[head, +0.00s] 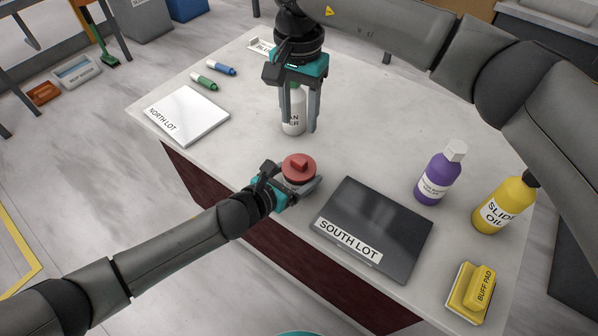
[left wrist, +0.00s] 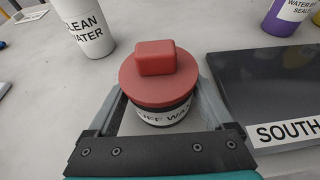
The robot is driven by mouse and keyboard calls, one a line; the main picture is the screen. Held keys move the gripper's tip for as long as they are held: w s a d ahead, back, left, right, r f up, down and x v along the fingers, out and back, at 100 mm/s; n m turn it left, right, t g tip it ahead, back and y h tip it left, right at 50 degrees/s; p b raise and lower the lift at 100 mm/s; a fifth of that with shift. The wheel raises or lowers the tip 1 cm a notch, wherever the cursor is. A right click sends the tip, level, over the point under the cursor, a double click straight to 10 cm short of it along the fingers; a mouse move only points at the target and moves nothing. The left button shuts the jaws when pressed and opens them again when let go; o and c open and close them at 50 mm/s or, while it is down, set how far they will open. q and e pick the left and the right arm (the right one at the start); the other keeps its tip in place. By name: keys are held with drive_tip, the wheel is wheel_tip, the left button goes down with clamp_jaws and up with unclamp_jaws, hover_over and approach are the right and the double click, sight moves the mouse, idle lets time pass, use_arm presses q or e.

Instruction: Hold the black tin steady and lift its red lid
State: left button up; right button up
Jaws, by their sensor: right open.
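The black tin (left wrist: 165,113) stands on the slab with its red lid (head: 299,168) on top. In the left wrist view the lid (left wrist: 158,78) has a raised block-shaped knob and hides the tin's upper edge. A white label wraps the tin's side. My left gripper (head: 299,187) is low at the slab, its fingers on both sides of the tin and shut on it; the lid's rim partly hides the contact. My right gripper (head: 300,128) is open, pointing down, behind the tin in the head view. Its fingers frame a white bottle; I cannot tell whether they surround it.
The white CLEAN WATER bottle (left wrist: 84,30) stands behind the tin. The dark SOUTH LOT plate (head: 382,222) lies close right of it. A purple bottle (head: 438,176), yellow oil bottle (head: 504,207) and buff pad (head: 474,290) stand farther right. The white NORTH LOT plate (head: 188,112) is back left.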

use_arm(q)
clamp_jaws()
idle(1.0)
idle(0.9)
